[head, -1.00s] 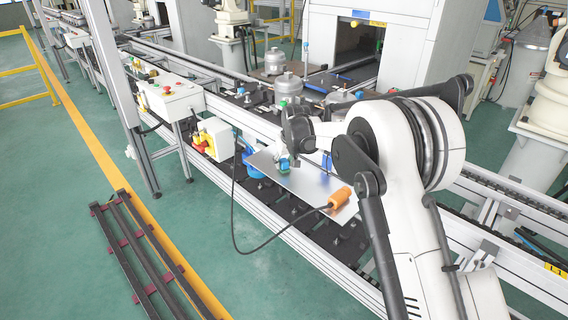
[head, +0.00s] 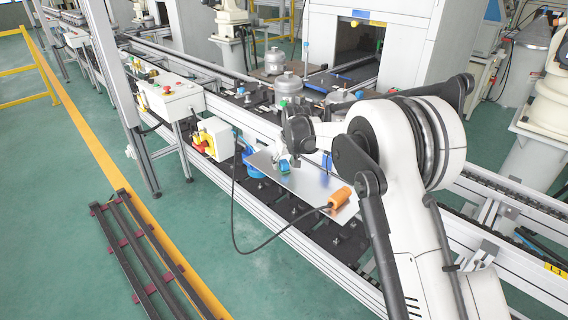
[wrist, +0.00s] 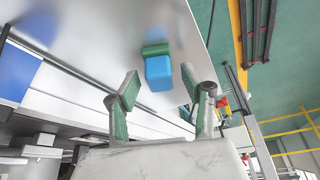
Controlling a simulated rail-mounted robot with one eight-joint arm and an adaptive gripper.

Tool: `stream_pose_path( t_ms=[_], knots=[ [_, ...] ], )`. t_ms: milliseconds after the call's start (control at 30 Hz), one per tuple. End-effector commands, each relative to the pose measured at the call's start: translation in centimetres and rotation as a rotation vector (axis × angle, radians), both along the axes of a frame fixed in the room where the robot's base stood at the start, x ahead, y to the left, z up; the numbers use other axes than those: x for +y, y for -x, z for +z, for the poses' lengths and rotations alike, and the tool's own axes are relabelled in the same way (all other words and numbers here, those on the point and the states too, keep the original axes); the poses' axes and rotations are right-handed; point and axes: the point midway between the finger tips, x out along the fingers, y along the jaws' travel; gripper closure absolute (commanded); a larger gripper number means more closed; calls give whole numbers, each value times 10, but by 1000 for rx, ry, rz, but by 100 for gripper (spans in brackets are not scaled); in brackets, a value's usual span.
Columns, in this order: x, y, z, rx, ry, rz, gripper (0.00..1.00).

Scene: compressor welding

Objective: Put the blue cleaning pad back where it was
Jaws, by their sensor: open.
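The cleaning pad (wrist: 158,72) is a small blue block with a green part along one side. It rests on the bare silver metal plate (wrist: 95,60). In the head view the pad (head: 284,168) shows small on the plate (head: 310,188), just below my gripper (head: 287,155). In the wrist view my gripper (wrist: 160,84) is open, with its green-lined fingers spread on either side, and the pad lies beyond the tips, apart from them. Nothing is held.
An orange-handled tool (head: 341,197) with a black cable lies at the plate's right end. A blue item (head: 252,168) sits at its left end. A white box with a yellow and red switch (head: 216,138) is further left. Metal compressors (head: 289,84) stand behind on the line.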

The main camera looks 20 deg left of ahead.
Motion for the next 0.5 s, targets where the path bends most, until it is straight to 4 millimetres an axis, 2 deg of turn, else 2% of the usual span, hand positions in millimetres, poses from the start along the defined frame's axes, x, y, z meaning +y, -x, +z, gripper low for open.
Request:
stream_pose_path(
  t_ms=[500],
  knots=[
    [-24,26,83,0,0,-1,57]
  ],
)
